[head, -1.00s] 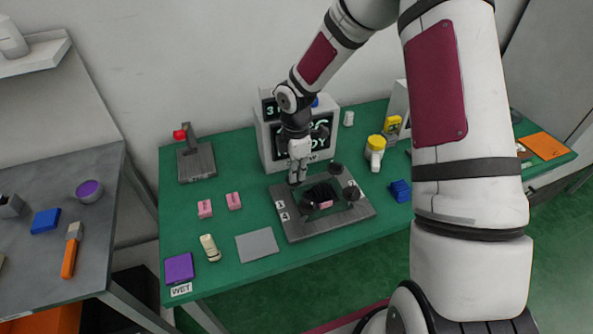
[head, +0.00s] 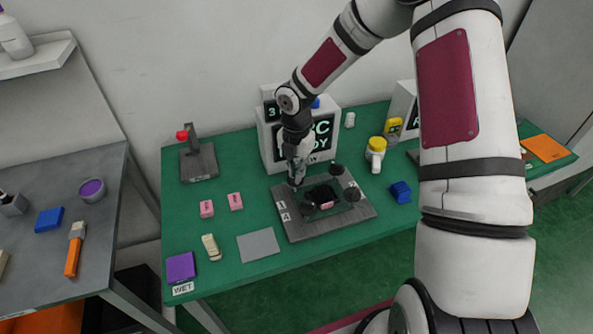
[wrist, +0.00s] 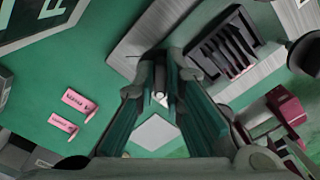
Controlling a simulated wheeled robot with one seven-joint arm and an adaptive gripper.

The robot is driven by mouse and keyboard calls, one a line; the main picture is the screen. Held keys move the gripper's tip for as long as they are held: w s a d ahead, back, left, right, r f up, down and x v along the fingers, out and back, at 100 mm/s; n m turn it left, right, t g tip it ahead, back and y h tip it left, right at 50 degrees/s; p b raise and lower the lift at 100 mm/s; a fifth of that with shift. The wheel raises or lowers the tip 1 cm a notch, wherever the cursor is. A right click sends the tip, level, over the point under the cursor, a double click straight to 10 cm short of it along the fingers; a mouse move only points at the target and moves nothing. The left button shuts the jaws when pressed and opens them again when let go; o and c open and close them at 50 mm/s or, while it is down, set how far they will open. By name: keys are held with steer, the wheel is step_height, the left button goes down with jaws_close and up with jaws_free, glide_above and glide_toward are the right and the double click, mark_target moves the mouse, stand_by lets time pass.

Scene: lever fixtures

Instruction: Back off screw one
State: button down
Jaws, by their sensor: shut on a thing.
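A dark grey fixture plate (head: 303,230) lies on the green table, with dark knob-headed screws at its corners. The far-right screw (head: 337,169) and the right screw (head: 353,194) show clearly. My gripper (head: 296,185) points down at the plate's far-left corner. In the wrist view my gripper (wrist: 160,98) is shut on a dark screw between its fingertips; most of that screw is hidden. Small white number labels (head: 283,207) sit on the plate's left side, too small to read surely. A black slotted part (wrist: 228,45) with a pink block (head: 326,205) sits mid-plate.
A display box (head: 268,150) stands close behind my gripper. Two pink blocks (head: 235,201), a grey pad (head: 258,245) and a cream object (head: 211,247) lie left. A yellow-topped bottle (head: 376,153) and a blue block (head: 400,192) are right. The front-middle table is clear.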

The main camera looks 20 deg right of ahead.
steer(key=shift+w+n, duration=0.1)
steer(key=shift+n, duration=0.2)
steer(key=c, duration=1.7)
jaws_free()
step_height(320, 180, up, 12)
steer(key=shift+r, duration=0.1)
